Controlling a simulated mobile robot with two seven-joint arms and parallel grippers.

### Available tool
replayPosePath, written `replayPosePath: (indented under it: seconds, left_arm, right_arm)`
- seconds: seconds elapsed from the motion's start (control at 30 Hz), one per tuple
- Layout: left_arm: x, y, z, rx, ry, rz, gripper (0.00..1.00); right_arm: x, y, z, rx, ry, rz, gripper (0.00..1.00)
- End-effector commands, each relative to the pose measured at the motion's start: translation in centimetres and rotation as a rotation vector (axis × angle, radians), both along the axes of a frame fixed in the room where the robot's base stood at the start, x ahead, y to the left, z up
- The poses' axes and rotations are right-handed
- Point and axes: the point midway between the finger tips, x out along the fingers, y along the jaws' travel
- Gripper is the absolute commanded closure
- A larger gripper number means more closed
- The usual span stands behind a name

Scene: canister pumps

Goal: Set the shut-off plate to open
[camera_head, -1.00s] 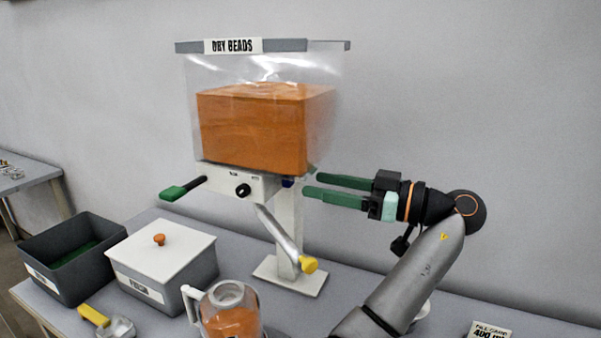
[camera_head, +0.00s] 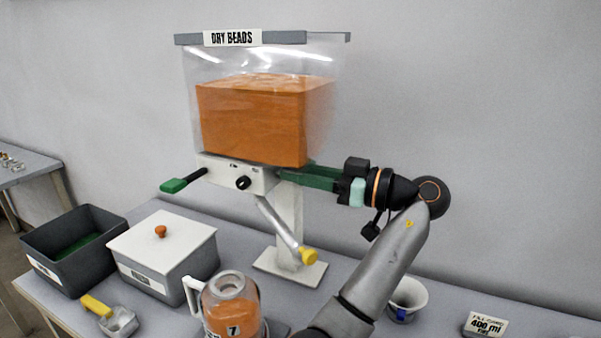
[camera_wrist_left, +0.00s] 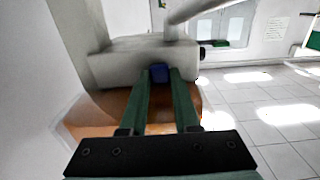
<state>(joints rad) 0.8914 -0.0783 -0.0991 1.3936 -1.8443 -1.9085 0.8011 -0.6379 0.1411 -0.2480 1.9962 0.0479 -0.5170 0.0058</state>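The bead dispenser has a pale valve block (camera_head: 238,177) under its clear hopper (camera_head: 256,110). A black rod with a green grip (camera_head: 174,186) sticks out of the block's left side. A blue tab shows at its other side in the left wrist view (camera_wrist_left: 159,73). I cannot tell which part is the shut-off plate. My left gripper (camera_head: 286,178) is at the block's right end. In the left wrist view its green fingers (camera_wrist_left: 160,88) stand on either side of the blue tab; whether they press on it is unclear. My right gripper is not in view.
Below the block, a grey spout with a yellow end (camera_head: 308,256) slants down beside the stand (camera_head: 290,267). A jug of orange beads (camera_head: 232,308), a lidded box (camera_head: 166,249), a dark bin (camera_head: 75,252), a scoop (camera_head: 118,320), a white cup (camera_head: 407,298) and a card (camera_head: 485,325) stand around it.

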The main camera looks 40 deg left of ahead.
Motion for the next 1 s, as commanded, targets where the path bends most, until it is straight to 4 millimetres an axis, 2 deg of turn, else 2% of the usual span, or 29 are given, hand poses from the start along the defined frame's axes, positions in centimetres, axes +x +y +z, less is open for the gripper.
replayPosePath:
  seconds: [0.03,0.2,1.0]
  left_arm:
    - [0.01,-0.02,0.01,0.000,0.000,0.000,0.80]
    - [0.01,-0.03,0.01,0.000,0.000,0.000,1.00]
    - [0.00,-0.02,0.02,0.000,-0.001,0.000,1.00]
  right_arm:
    - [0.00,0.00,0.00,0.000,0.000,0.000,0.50]
    - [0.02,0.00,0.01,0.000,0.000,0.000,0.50]
    - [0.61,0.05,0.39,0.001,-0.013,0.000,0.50]
